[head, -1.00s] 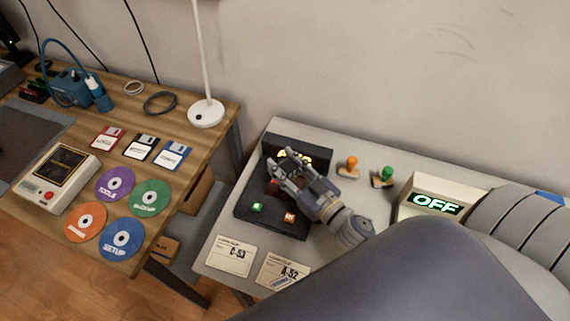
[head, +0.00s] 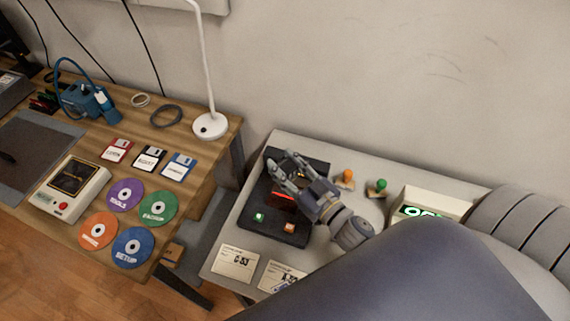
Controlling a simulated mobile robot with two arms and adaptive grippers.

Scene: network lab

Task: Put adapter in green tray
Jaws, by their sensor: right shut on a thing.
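My right gripper (head: 287,172) is over the black device (head: 255,203) on the grey table, near its raised back part. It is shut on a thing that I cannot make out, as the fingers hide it. A red-orange glowing patch (head: 283,198) shows on the device just beside the fingers. I cannot pick out an adapter for sure, and no green tray is in view. My left gripper is not in view.
The grey table (head: 228,226) also bears an orange stamp (head: 346,178), a green stamp (head: 378,187), a lit sign box (head: 440,202) and two cards (head: 236,261). The wooden desk (head: 187,192) at left holds discs, floppy disks, a lamp (head: 210,126) and a blue device (head: 85,102). A gap separates the tables.

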